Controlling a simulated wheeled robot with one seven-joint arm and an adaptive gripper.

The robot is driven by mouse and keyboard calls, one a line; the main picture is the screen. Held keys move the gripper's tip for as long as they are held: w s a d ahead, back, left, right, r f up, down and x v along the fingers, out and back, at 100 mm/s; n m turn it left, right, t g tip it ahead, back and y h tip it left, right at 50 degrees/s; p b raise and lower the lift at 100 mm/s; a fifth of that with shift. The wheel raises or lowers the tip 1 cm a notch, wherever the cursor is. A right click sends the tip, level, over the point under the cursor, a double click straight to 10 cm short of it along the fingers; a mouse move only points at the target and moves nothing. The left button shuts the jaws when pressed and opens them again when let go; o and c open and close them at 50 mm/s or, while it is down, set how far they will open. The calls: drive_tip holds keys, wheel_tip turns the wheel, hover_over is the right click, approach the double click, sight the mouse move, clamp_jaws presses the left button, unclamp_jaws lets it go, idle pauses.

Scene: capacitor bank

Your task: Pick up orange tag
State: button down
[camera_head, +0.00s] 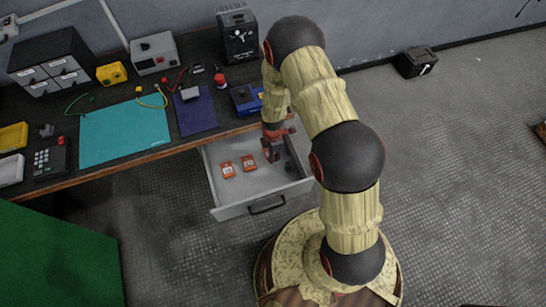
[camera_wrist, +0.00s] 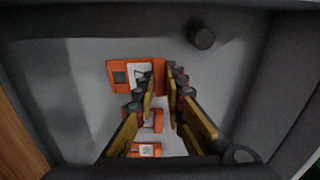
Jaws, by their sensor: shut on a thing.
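Several orange tags lie in the open drawer (camera_head: 235,188). Two of them, a left tag (camera_head: 228,170) and a right tag (camera_head: 249,162), show clearly in the head view. My gripper (camera_head: 271,154) is down inside the drawer, to the right of these. Part of that tag is hidden by the fingers. Two more tags, a middle tag (camera_wrist: 157,120) and a near tag (camera_wrist: 146,150), show between and below the fingers.
A small dark round thing (camera_head: 289,166) is in the drawer to the right of my gripper, also seen in the wrist view (camera_wrist: 202,36). Drawer walls surround the gripper. The workbench (camera_head: 150,153) above holds a teal mat (camera_head: 124,130) and a blue device (camera_head: 246,99).

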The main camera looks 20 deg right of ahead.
drive_tip(key=s+a+r+p, duration=0.3)
drive_tip(key=s+a+r, duration=0.5)
drive_tip(key=s, duration=0.3)
drive_tip(key=shift+a+r+p, duration=0.3)
drive_tip(key=shift+r, duration=0.5)
wheel_tip(320, 180, up, 8)
drive_tip(key=s+m+p, duration=0.1)
drive_tip(key=m+p, duration=0.3)
drive_tip(key=m, duration=0.2)
drive_tip(key=w+d+r+m+b, duration=0.2)
drive_tip(key=w+d+r+m, duration=0.2)
drive_tip(key=w+m, duration=0.2)
drive_tip(key=w+d+r+m+b, duration=0.2)
drive_tip(key=w+d+r+m, duration=0.2)
drive_tip(key=w+m, duration=0.3)
drive_tip(key=shift+w+d+r, duration=0.35)
drive_tip(key=shift+w+r, duration=0.1)
drive_tip(key=shift+w, duration=0.8)
